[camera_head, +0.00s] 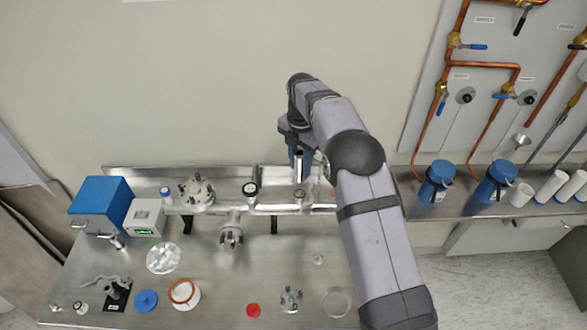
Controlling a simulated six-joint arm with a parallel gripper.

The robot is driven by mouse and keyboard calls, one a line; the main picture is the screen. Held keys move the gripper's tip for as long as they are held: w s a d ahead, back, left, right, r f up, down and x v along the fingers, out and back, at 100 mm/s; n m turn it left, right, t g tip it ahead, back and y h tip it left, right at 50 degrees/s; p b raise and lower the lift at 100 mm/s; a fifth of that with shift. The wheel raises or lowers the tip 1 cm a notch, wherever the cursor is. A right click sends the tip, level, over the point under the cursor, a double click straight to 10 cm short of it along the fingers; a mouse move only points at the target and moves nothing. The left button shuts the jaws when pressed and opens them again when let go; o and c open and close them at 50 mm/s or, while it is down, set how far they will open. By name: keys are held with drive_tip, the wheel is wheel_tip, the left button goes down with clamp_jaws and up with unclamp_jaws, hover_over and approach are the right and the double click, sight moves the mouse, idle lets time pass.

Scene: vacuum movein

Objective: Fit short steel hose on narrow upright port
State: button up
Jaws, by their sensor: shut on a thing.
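My gripper (300,153) is above the back ledge of the steel bench, pointing down, with blue on its fingers. It is shut on a short, shiny, upright steel piece, which looks like the short steel hose (299,171). My wrist hides its upper part. Just below the hose, a small upright round fitting (299,195) stands on the ledge and may be the narrow upright port. I cannot tell whether the hose touches it. Another upright fitting with a dark top (250,189) stands to the left.
A round metal vessel with ports (196,191) stands left on the ledge, beside a blue box (101,203) and a white gauge box (145,217). A steel fitting (231,235) projects forward. Small parts and dishes lie in front. Blue flasks (437,181) stand at right.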

sight(300, 180)
drive_tip(key=shift+f, duration=0.1)
drive_tip(key=shift+f, duration=2)
drive_tip(key=shift+f+b, duration=0.55)
drive_tip(key=shift+f, duration=0.4)
drive_tip(key=shift+f, duration=0.6)
idle(0.6)
drive_tip(key=o, duration=1.2)
drive_tip(key=shift+r+b, duration=0.1)
drive_tip(key=shift+b, duration=0.2)
